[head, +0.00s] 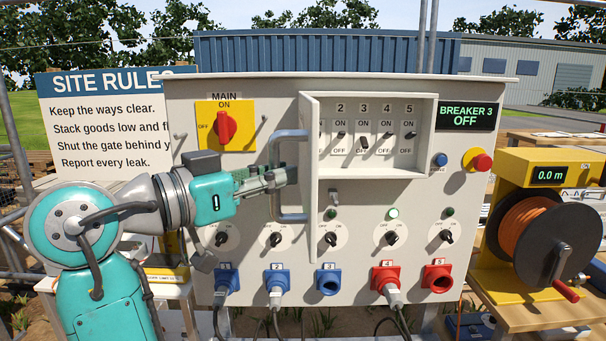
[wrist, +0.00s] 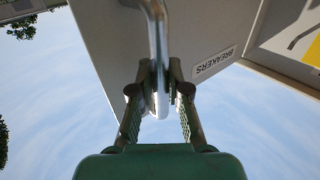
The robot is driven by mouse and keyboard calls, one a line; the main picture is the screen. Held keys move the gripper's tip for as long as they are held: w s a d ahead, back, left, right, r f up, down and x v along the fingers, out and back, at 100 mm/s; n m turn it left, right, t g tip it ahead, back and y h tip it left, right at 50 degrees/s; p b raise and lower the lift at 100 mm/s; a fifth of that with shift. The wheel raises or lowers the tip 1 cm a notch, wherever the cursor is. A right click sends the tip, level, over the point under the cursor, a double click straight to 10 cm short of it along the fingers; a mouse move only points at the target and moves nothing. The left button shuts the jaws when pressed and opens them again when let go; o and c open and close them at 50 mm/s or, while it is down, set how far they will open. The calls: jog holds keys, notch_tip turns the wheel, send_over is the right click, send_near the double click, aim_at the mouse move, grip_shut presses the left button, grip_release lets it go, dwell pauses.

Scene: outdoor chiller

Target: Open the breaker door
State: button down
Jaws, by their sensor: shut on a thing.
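The breaker door (head: 309,190) is a pale grey panel hinged at the left of the breaker box (head: 430,105). It stands swung outward, seen nearly edge-on, with the box interior exposed. Its grey bar handle (head: 290,134) faces left. My gripper (head: 288,176) reaches in from the left and is shut on the handle. In the wrist view the two fingers (wrist: 160,88) close around the metal handle (wrist: 158,40), beside the door face (wrist: 120,45) with its "BREAKERS" label. Breaker switches 2 to 5 show in the box; the first is mostly hidden by the door.
The display (head: 467,116) reads "BREAKER 3 OFF". A yellow main switch (head: 225,126) is left of the door, above my arm. Rotary knobs and blue and red sockets (head: 328,280) sit below. A cable reel (head: 530,230) stands at right. Space before the open box looks clear.

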jog(key=shift+w+a, duration=0.15)
jog(key=shift+a, duration=1.4)
jog(key=c, duration=1.1)
grip_release()
jog(key=shift+c, duration=0.2)
jog(key=v, duration=1.2)
